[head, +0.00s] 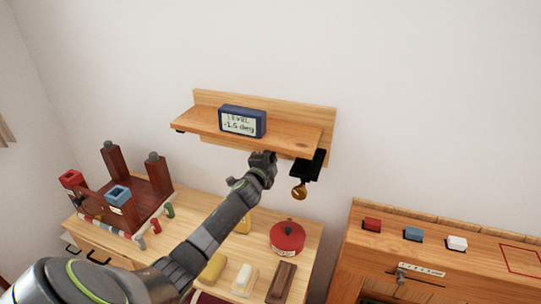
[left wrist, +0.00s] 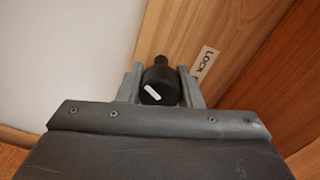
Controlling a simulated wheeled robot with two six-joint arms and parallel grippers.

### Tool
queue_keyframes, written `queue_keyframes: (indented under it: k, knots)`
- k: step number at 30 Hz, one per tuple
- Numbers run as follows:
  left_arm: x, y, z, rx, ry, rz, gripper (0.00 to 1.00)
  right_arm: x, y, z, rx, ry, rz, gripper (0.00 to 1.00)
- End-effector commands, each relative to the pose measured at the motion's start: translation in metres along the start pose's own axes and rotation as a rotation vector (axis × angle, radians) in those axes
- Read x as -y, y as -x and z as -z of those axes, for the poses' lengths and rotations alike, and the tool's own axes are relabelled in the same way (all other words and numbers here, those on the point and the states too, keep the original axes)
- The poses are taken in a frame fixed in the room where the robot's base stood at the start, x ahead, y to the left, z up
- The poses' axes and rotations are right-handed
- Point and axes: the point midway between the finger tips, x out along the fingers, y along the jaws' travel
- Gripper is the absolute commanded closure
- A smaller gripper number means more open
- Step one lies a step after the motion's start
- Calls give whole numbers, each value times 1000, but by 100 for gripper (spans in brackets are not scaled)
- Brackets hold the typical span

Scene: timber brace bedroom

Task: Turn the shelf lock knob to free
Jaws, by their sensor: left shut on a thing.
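The wooden shelf (head: 275,130) is on the wall and carries a blue level (head: 242,121) that seems to read -1.5 deg. My left gripper (head: 263,158) reaches up to the shelf's underside. In the left wrist view, the black lock knob (left wrist: 160,88) sits between the two fingers of the gripper (left wrist: 160,76), which are shut on it. The knob's white pointer mark slants from upper left to lower right. A label reading LOCK (left wrist: 205,60) is on the wood beside it, partly covered by a finger. My right gripper is not in view.
A black bracket (head: 306,165) with a brass knob (head: 299,190) hangs at the shelf's right end, close to my gripper. Below are a red round tin (head: 287,238), a dark wooden frame (head: 140,185) and a cabinet (head: 440,240) with coloured blocks.

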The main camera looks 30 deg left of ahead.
Motion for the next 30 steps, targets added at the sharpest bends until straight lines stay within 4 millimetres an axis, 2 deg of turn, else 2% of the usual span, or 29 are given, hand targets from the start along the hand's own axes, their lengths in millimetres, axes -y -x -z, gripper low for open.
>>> queue_keyframes:
  k: [10,27,28,30]
  knots:
    - [-1,0,0,5,-149,-3,91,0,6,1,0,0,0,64]
    - [-3,1,0,7,-180,-4,91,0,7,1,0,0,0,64]
    - [-3,1,-1,7,-180,-4,65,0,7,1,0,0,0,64]
    - [-3,1,-1,7,-180,-4,56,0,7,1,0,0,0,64]
